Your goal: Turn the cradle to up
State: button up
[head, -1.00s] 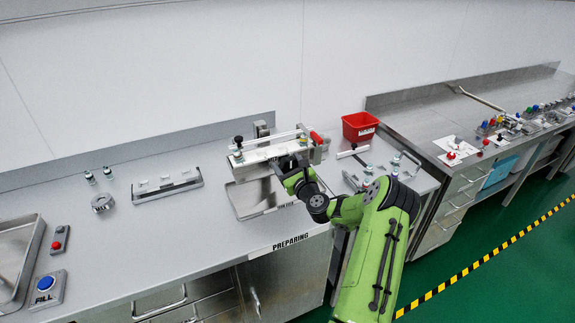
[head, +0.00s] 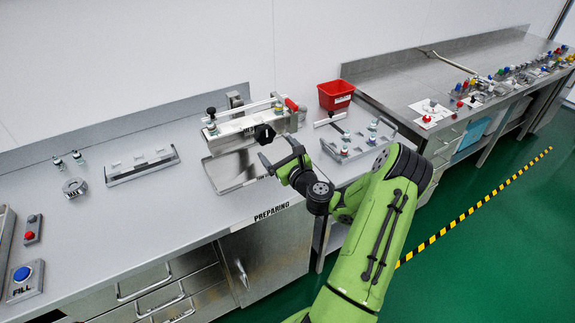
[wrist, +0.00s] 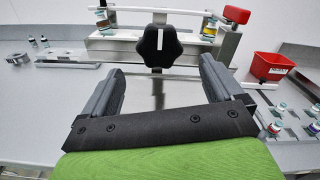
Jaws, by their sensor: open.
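The cradle (head: 235,125) is a long pale metal bar unit above a metal tray on the bench, with vials at its ends. A black lobed knob (head: 264,134) sits on its front. In the wrist view the knob (wrist: 160,46) shows straight ahead with a white line pointing up on its face. A red-ended handle (head: 293,105) is at the cradle's right end. My gripper (head: 279,154) is open and empty, just in front of and slightly below the knob. In the wrist view its two fingers (wrist: 160,82) stand wide apart, with the knob beyond them, apparently untouched.
A metal tray (head: 222,183) lies below the cradle. A red bin (head: 336,95) and a rack with vials (head: 345,153) are to the right. A slotted holder (head: 120,178) and two vials stand left. A blue FILL button (head: 22,274) is far left.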

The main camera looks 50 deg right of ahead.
jog(key=b+v, duration=0.1)
jog(key=v, duration=0.5)
jog(key=shift+s, duration=0.25)
jog(key=shift+a, duration=0.15)
